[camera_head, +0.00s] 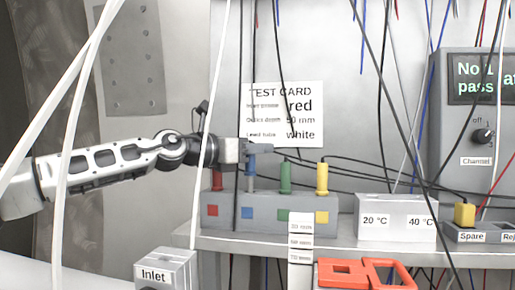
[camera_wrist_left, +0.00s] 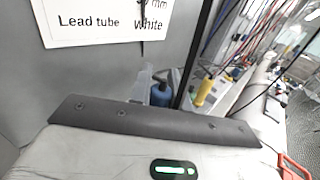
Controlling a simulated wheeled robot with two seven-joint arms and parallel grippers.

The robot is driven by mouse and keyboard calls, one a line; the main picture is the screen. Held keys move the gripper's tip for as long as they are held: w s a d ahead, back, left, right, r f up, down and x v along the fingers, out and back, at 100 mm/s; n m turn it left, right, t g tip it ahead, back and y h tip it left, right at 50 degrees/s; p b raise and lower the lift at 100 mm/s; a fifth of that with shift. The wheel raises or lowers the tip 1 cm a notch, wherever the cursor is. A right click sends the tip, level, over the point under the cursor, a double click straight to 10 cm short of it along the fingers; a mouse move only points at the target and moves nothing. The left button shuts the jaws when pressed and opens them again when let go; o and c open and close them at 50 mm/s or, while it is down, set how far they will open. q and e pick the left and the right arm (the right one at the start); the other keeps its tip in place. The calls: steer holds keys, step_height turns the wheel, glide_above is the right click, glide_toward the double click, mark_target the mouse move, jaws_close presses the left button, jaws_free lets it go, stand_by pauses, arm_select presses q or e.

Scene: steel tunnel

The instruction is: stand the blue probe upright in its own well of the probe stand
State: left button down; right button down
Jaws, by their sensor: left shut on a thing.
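The grey probe stand (camera_head: 268,214) is on the shelf, with red, blue, green and yellow square marks on its front. The blue probe (camera_head: 252,167) is upright above the blue mark, its lower end at the stand's top; I cannot tell how deep it sits. My left gripper (camera_head: 247,149) is shut on the blue probe near its top, the fingers partly hiding it. My right gripper is not in view.
The red probe (camera_head: 217,174), green probe (camera_head: 286,178) and yellow probe (camera_head: 322,178) stand in the stand. A 20/40 °C block (camera_head: 396,218) is to the right. Dark leads and white cables hang across the view. A test card (camera_head: 283,115) is on the wall behind.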

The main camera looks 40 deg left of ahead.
arm_select(q)
steer(key=shift+f, duration=0.4)
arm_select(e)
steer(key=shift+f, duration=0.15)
arm_select(q)
steer(key=c, duration=1.4)
jaws_free()
steer(key=shift+c, duration=0.2)
steer(key=shift+o, duration=1)
steer(key=shift+f, duration=0.1)
steer(key=shift+s+b, duration=0.15)
steer(key=shift+b, duration=0.2)
steer(key=shift+s+a+b, duration=0.1)
steer(key=shift+s+b, duration=0.3)
steer(key=shift+s, duration=0.15)
steer(key=b+v, duration=0.8)
steer(key=v, duration=0.6)
steer(key=shift+s+a+r, duration=0.15)
steer(key=shift+s+r, duration=0.15)
steer(key=shift+r, duration=0.05)
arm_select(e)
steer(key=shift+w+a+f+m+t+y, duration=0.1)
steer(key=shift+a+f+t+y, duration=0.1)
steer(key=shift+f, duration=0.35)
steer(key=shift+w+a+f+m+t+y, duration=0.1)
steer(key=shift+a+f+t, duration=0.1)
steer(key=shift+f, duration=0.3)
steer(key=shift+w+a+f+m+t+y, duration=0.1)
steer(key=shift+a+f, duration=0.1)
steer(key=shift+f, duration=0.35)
